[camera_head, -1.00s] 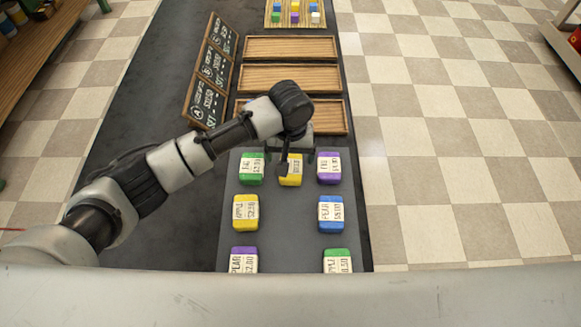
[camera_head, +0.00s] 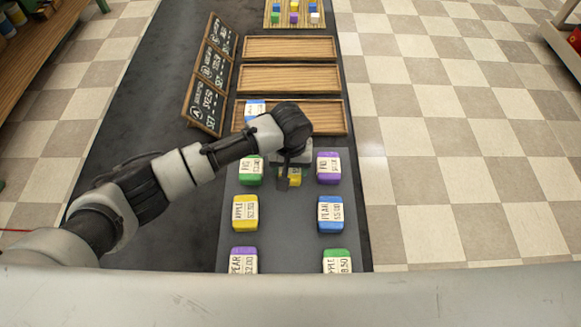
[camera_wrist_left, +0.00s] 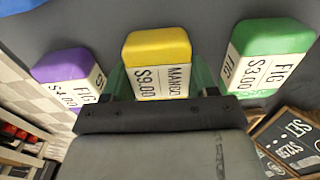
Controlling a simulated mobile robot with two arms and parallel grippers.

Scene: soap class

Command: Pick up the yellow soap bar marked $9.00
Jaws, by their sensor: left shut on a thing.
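The yellow soap bar (camera_wrist_left: 158,46) carries a white label reading MANGO $9.00 in the left wrist view. In the head view the yellow soap bar (camera_head: 295,180) is largely hidden by my left gripper (camera_head: 288,175), at the far middle of the dark grey mat. My left gripper is shut on this bar, with a finger on each side. Whether the bar is off the mat cannot be told. My right gripper is not in view.
A green FIG $3.00 bar (camera_wrist_left: 270,52) and a purple FIG bar (camera_wrist_left: 68,75) flank it closely. More bars lie nearer, including another yellow one (camera_head: 245,212) and a blue PEAR one (camera_head: 330,213). Wooden trays (camera_head: 290,78) and price boards (camera_head: 210,75) stand beyond.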

